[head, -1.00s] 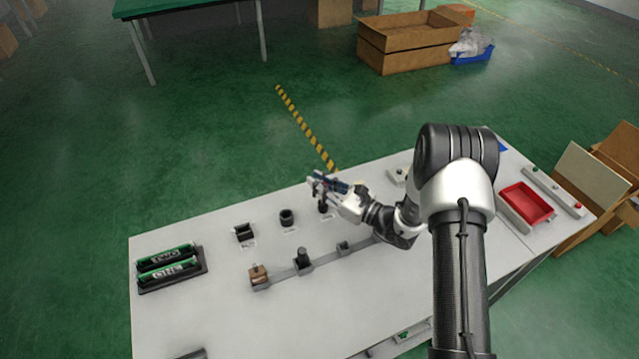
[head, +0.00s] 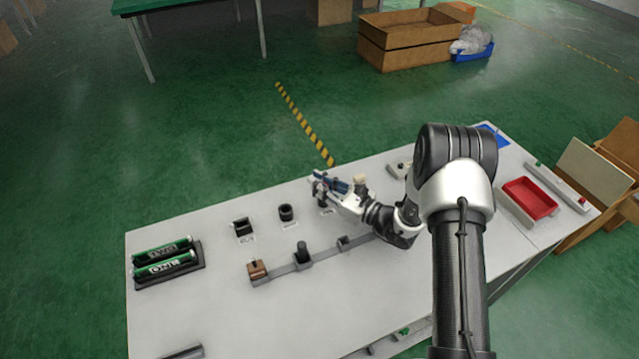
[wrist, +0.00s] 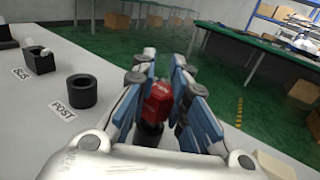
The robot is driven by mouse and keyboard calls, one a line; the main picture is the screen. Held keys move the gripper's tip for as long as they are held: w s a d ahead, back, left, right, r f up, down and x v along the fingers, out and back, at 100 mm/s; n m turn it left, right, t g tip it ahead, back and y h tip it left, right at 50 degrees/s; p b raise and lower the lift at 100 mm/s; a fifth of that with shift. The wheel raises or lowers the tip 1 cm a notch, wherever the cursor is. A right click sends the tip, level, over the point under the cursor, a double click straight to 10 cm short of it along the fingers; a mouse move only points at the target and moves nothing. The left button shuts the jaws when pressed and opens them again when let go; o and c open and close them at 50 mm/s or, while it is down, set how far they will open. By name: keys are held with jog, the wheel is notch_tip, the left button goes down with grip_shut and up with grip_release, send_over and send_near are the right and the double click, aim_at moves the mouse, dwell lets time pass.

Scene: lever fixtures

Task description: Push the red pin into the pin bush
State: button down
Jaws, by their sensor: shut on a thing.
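The red pin (wrist: 158,101) shows in the wrist view between the fingers of my gripper (wrist: 162,68), which is shut on it. A dark round piece (wrist: 150,132), likely the pin bush, is just below the pin. My fingers and wrist hide part of it, so I cannot tell how deep the pin sits in it. In the head view my gripper (head: 325,183) is low over the far edge of the table, and the red pin cannot be made out there.
A black ring marked POST (wrist: 83,90) and a black block marked BUS (wrist: 40,60) stand to the left on the grey table. A rail with a dark upright piece (head: 303,250) lies nearer. A red tray (head: 528,198) is at the right.

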jog(key=c, duration=1.4)
grip_release()
jog(key=shift+o, duration=0.2)
notch_tip(320, 180, up, 10)
jog(key=shift+f, duration=0.1)
